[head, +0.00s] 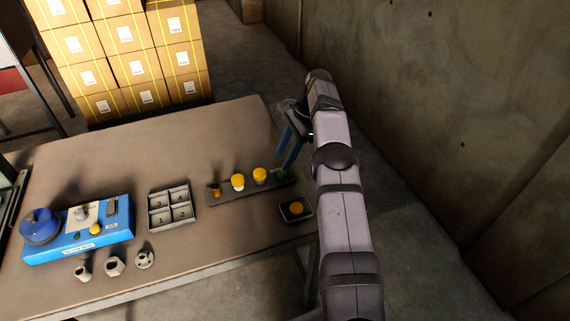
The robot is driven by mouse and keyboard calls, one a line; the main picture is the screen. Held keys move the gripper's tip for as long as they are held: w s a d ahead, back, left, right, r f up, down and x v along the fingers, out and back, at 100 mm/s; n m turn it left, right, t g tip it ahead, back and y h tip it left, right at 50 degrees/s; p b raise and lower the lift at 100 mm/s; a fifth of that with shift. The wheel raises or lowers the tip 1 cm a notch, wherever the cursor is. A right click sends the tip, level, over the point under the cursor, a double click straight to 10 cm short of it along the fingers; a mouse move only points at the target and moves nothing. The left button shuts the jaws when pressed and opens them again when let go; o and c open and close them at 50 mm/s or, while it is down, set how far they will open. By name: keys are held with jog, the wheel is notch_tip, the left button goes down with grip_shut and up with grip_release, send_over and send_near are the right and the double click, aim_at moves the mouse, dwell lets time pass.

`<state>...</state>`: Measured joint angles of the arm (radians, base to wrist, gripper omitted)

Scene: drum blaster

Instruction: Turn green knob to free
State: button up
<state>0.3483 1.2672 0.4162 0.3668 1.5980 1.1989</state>
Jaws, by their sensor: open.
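The green knob (283,173) sits at the right end of a dark control strip (216,197) on the table. Only a small part of it shows, because my gripper stands over it. My gripper (285,167) points down at the knob with its blue-grey fingers open. I cannot tell whether the fingers touch the knob. Any "free" marking is too small or hidden to read. On the same strip are two yellow knobs, one at the middle (238,181) and one nearer the gripper (260,175), and a small orange part (215,190) at the left end.
A dark box with an orange button (296,208) lies in front of the strip. A grey four-compartment tray (171,207) and a blue machine (78,230) stand to the left, with small grey fittings (114,266) in front. The table (160,145) is clear behind.

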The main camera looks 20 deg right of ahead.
jog(key=shift+r+p, duration=1.05)
jog(key=shift+r, duration=1.2)
notch_tip(320, 180, up, 9)
jog(key=w+a+n+t+b, duration=0.1)
jog(key=w+a, duration=0.1)
jog(key=a, duration=0.1)
jog(key=s+a+r, duration=0.3)
jog(key=s+r, duration=0.1)
jog(key=s, duration=0.1)
jog(key=s+d+f+n+h, duration=0.1)
jog(key=s+f+n, duration=0.15)
jog(key=f, duration=0.25)
jog(key=s+f+n+h+b, duration=0.1)
jog(key=s+f+n, duration=0.15)
jog(key=f, duration=0.35)
jog(key=s+d+f+n+h, duration=0.1)
jog(key=s+f+n, duration=0.15)
jog(key=f, duration=0.25)
jog(key=w+d+n+t+h, duration=0.1)
jog(key=w+d+n+t, duration=0.2)
jog(key=w+n, duration=0.3)
jog(key=n, duration=0.3)
jog(key=shift+w+f+n+t, duration=0.2)
jog(key=shift+w+n+t, duration=0.1)
jog(key=shift+w+n, duration=0.05)
